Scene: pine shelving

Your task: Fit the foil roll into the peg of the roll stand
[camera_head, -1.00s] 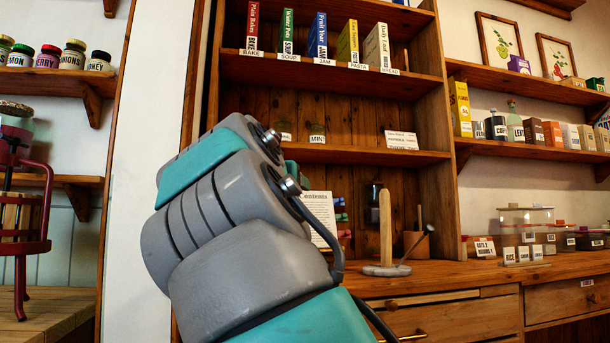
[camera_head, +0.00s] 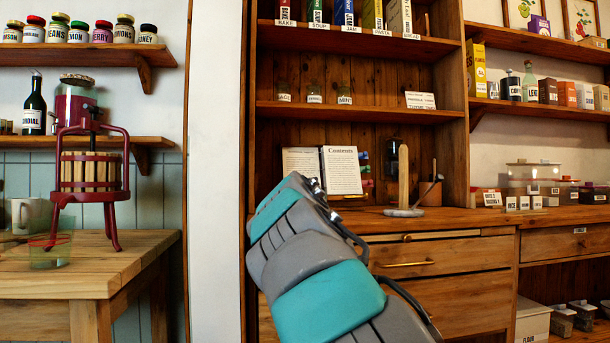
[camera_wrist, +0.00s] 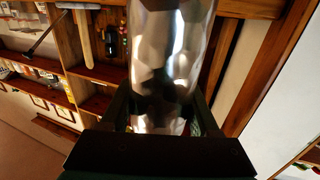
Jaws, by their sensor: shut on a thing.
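The foil roll (camera_wrist: 165,50) is a shiny silver cylinder in the wrist view. My gripper (camera_wrist: 163,108) is shut on it, with dark fingers on both sides. The roll's far end runs out of the top of that view. My gripper and the roll are hidden in the head view.
An open book (camera_head: 340,170) stands on the counter left of the stand. A pot (camera_head: 430,192) is close behind the stand. Clear containers (camera_head: 533,178) are to the right. A red press (camera_head: 90,170) stands on the left table. Shelves (camera_head: 360,113) overhang the counter.

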